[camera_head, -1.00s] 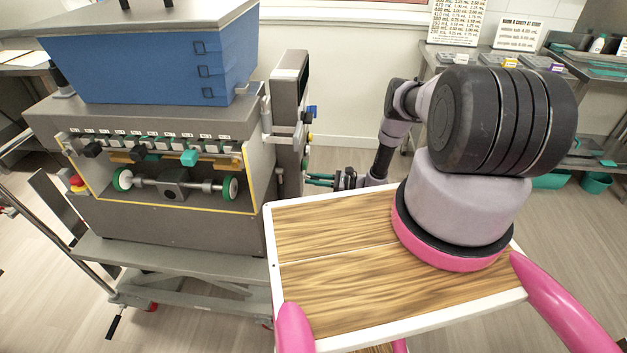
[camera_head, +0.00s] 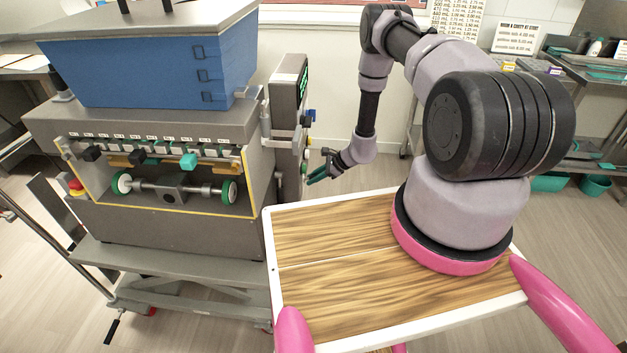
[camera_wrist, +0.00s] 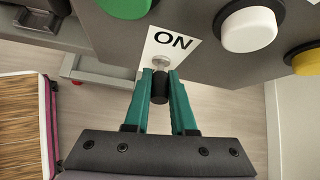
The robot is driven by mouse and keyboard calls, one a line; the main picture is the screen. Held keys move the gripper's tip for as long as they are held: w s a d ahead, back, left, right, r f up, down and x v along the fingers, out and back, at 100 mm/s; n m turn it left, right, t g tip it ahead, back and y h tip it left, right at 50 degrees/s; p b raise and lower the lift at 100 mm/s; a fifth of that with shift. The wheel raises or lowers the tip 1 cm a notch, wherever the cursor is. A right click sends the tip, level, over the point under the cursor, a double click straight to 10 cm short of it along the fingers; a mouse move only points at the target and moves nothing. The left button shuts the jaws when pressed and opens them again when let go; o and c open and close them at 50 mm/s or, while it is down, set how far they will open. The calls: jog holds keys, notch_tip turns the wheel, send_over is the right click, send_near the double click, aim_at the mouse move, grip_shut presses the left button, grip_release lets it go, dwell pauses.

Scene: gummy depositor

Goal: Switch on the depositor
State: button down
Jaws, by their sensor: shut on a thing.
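The depositor (camera_head: 150,130) stands at the left, with a blue hopper on top and a grey control box (camera_head: 287,120) on its right side. The control box's screen (camera_head: 304,85) shows green text. In the wrist view a switch lever with a black tip (camera_wrist: 160,88) sticks out beside a white "ON" label (camera_wrist: 172,42). My gripper (camera_wrist: 160,76) has its two teal fingers closed on either side of the black tip. In the head view my gripper (camera_head: 312,172) is at the control box's lower right side; the lever there is too small to make out.
Green (camera_wrist: 127,5), white (camera_wrist: 248,28) and yellow (camera_wrist: 307,60) buttons sit near the switch. A red stop button (camera_head: 76,186) is at the depositor's left. My wooden-topped base is close to the depositor's cart (camera_head: 170,258). A shelf with trays stands at the right.

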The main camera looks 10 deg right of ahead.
jog(key=shift+r+g+h, duration=0.2)
jog(key=shift+g+h, duration=0.1)
jog(key=shift+h, duration=0.3)
jog(key=c, duration=0.8)
grip_release()
jog(key=shift+o, duration=0.2)
jog(key=shift+r, duration=0.1)
jog(key=v, duration=1)
jog(key=shift+r, duration=0.3)
jog(key=shift+s+d, duration=0.1)
